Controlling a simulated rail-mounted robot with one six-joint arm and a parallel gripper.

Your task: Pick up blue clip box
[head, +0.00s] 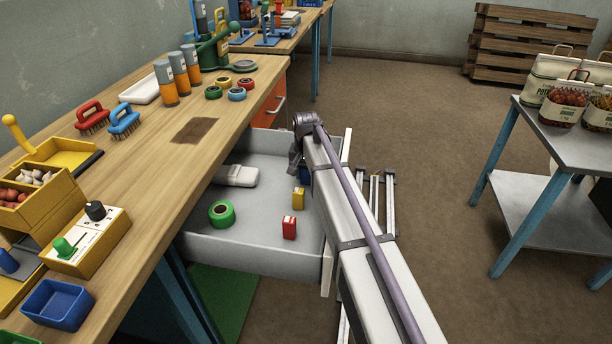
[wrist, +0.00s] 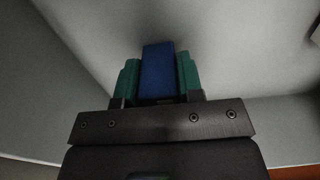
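The blue clip box (wrist: 159,70) stands between the two green fingers of my gripper (wrist: 158,80) in the wrist view. The fingers press against its left and right sides with no clear gap, and its top end reaches past them. In the head view only a small blue patch of the box (head: 299,179) shows beside my arm, in the far right part of the open grey drawer (head: 262,245). My arm hides the fingertips there. I cannot tell whether the box touches the drawer floor.
A yellow box (head: 298,199) and a red box (head: 289,228) lie near my arm in the drawer. The drawer's walls surround my gripper. The workbench (head: 150,215) is at left.

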